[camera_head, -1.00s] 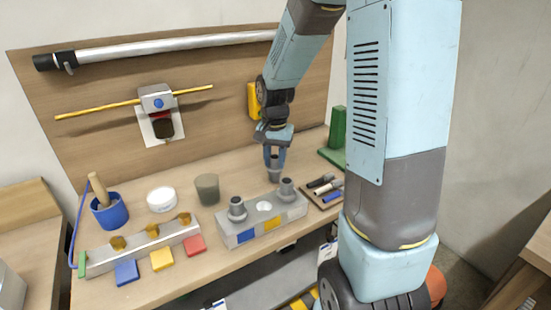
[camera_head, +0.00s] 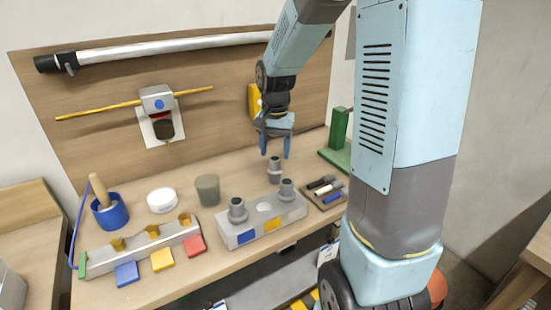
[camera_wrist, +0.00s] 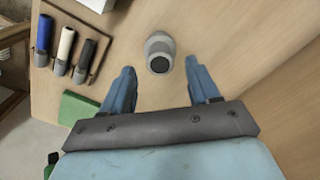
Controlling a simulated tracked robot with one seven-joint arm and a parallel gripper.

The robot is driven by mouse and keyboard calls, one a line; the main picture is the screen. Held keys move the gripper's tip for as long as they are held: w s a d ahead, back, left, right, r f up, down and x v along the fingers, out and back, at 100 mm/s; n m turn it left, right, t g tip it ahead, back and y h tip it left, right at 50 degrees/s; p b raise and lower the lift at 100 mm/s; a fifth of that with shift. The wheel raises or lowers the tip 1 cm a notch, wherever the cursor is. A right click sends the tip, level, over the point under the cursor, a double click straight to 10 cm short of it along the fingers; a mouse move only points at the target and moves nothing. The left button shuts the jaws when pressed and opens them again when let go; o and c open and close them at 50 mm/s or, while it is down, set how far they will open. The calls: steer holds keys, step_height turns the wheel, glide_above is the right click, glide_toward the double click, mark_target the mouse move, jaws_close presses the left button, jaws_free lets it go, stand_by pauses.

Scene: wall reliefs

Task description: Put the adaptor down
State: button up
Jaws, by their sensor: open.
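The adaptor is a small grey stepped cylinder (camera_head: 274,169) standing upright on the table behind the grey block (camera_head: 262,222). It also shows in the wrist view (camera_wrist: 159,52), seen from above, between and just beyond my fingertips. My gripper (camera_head: 276,156) is open and empty above the adaptor in the head view. Its two blue fingers (camera_wrist: 163,80) are spread wide in the wrist view and do not touch the adaptor. Two similar grey adaptors (camera_head: 237,209) (camera_head: 286,190) stand on the grey block.
A tray (camera_head: 325,194) with several coloured-ended cylinders lies to the right. A green bracket (camera_head: 339,135) stands at the back right. A dark cup (camera_head: 208,189), a white round lid (camera_head: 161,200) and a blue pot (camera_head: 109,213) stand to the left. The wooden backboard (camera_head: 210,125) rises behind.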

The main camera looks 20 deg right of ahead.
step_height(320, 180, up, 8)
steer(key=s+r+n+t, duration=0.2)
steer(key=s+r+n, duration=0.1)
steer(key=s, duration=0.7)
steer(key=s+r+n+t, duration=0.3)
steer(key=s+r, duration=0.1)
steer(key=s, duration=0.7)
steer(key=shift+r+n+t, duration=0.25)
steer(key=shift+n+t, duration=0.05)
steer(key=shift+n, duration=0.1)
steer(key=shift+s, duration=0.1)
